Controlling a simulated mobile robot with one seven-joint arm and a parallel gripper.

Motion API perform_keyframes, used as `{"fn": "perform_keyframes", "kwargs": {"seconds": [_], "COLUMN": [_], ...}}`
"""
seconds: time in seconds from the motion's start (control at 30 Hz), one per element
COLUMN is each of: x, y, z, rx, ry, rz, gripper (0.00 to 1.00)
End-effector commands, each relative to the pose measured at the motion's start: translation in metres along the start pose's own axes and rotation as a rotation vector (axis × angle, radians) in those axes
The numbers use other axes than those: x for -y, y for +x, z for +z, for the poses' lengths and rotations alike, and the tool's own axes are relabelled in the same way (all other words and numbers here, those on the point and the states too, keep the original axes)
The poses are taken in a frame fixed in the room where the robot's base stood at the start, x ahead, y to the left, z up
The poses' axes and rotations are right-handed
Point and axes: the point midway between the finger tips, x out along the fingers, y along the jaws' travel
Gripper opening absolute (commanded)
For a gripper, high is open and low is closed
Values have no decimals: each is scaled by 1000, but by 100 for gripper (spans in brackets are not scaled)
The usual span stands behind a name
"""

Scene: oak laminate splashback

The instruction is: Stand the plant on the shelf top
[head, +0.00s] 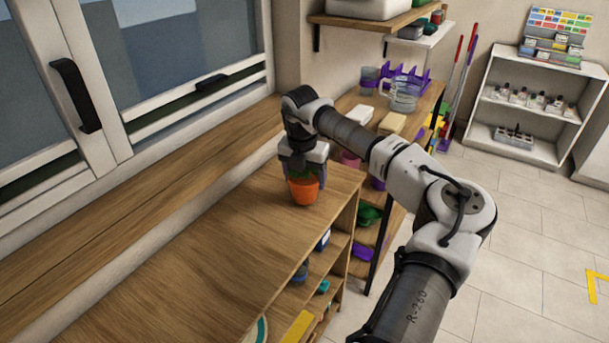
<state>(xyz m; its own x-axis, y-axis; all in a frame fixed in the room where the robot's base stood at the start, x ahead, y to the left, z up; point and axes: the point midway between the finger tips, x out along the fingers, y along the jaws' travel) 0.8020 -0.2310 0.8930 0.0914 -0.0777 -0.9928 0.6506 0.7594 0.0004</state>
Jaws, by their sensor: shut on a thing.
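The plant (304,190) is in an orange pot with a little green foliage showing above the rim. It is upright at the far right end of the wooden shelf top (190,265). My gripper (303,172) points down over the plant and is shut on it; the fingers and much of the foliage are hard to make out. The pot's base appears at or just above the shelf top; I cannot tell whether it touches.
The shelf top left of the plant is clear. A window with a black handle (76,95) runs along the left. Behind my arm, another wooden surface holds a clear jug (404,95) and several containers. A white shelf unit (530,105) stands at the far right.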

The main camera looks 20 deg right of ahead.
Motion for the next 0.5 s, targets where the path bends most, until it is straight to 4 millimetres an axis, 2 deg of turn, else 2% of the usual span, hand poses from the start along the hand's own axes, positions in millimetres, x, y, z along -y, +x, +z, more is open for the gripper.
{"fn": "perform_keyframes", "kwargs": {"seconds": [0.37,0.4,0.5], "x": [0,0,0], "y": [7,7,6], "z": [-1,-1,-1], "rx": [1,1,1], "ry": [0,0,0], "rz": [1,0,0], "gripper": [39,74,87]}}
